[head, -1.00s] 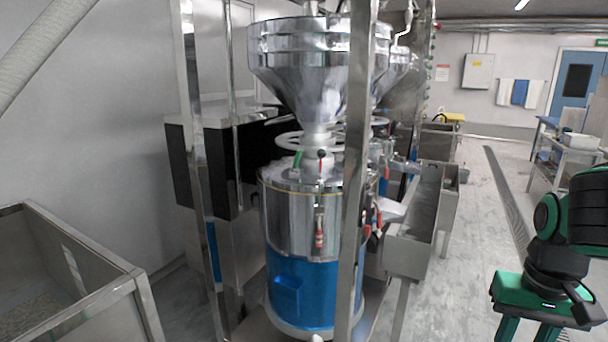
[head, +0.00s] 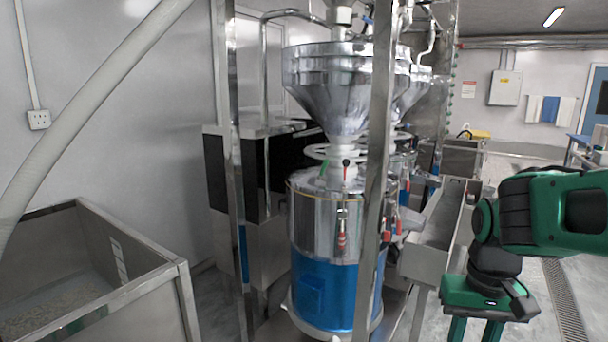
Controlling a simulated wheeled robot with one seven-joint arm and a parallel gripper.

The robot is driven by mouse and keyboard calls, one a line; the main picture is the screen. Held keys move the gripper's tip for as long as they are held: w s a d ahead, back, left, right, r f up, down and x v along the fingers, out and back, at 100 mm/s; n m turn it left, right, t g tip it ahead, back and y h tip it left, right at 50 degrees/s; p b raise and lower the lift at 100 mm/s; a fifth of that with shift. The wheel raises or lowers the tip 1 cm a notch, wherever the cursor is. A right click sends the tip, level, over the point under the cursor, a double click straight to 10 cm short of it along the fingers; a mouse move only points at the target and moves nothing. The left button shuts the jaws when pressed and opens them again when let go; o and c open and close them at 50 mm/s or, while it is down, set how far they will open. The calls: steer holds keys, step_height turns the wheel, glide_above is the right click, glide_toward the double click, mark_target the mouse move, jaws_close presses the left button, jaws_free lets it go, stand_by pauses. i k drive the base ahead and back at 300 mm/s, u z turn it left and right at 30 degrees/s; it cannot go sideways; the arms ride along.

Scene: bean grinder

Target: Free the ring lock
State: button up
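The bean grinder (head: 318,225) stands upright in the middle of the head view, with a steel upper drum and a blue lower body. A pale handwheel ring (head: 318,151) circles the neck under its steel hopper (head: 338,85). A small lever with a black knob (head: 346,162) stands at the drum's top front edge, and a red-handled clamp (head: 342,240) hangs on its front. I cannot tell which part is the ring lock. My green gripper (head: 474,332) is at the lower right, well apart from the grinder, pointing down. Its fingers are spread with nothing visible between them; the tips are cut off.
A steel post (head: 376,200) stands in front of the grinder's right side, and another post (head: 234,180) is to its left. A steel trough (head: 432,240) lies between grinder and arm. A steel bin (head: 140,290) fills the lower left. Floor is clear at right.

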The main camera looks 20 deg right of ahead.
mark_target(326, 162)
steer(key=u, duration=0.05)
steer(key=i, duration=1)
steer(key=z, duration=0.05)
